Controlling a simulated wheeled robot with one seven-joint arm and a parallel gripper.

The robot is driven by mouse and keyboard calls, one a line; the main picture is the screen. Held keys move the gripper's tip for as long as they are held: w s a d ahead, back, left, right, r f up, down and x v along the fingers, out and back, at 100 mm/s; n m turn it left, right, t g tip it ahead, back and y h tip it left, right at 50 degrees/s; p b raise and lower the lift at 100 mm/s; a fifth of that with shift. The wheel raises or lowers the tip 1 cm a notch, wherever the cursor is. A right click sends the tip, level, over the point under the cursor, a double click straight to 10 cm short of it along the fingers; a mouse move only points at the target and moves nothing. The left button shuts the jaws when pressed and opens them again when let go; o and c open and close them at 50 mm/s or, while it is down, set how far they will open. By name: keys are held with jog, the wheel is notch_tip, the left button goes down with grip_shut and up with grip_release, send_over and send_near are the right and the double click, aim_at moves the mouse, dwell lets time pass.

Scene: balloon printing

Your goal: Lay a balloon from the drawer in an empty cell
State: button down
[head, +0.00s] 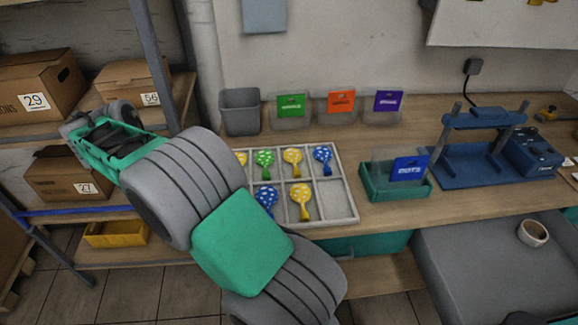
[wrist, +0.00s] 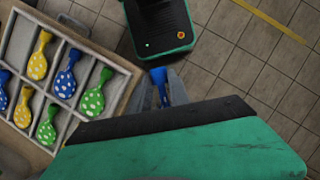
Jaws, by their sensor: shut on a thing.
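My gripper (wrist: 160,92) is shut on a blue balloon (wrist: 158,75), seen in the wrist view beside the tray and apart from it. In the head view my gripper's fingers and the held balloon cannot be made out. The grey sorting tray (head: 350,214) holds green, yellow and blue dotted balloons, one per cell. Its front right cell (head: 332,198) is empty. My arm hides the tray's left part. The tray also shows at the left of the wrist view (wrist: 112,100). The teal drawer (head: 372,243) is under the table; its inside is not seen.
A grey bin (head: 240,112) and clear bins with green, orange and purple cards stand behind the tray. A teal box (head: 398,190) with a blue card and a blue press (head: 480,160) stand to the right. Shelves with cardboard boxes (head: 38,88) are at left.

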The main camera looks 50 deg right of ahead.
jog(key=s+d+r+m+y+p, duration=0.1)
jog(key=s+d+m+p, duration=0.2)
jog(key=d, duration=1.1)
jog(key=m+t+y+p, duration=0.1)
jog(key=m+y+p, duration=0.1)
jog(key=m+p, duration=0.2)
send_over(340, 216)
jog(key=w+d, duration=0.1)
notch_tip(340, 216, down, 9)
jog(key=b, duration=0.9)
jog(key=shift+w+f, duration=0.1)
jog(key=shift+f, duration=0.05)
jog(key=c, duration=1.1)
grip_release()
jog(key=shift+c, duration=0.2)
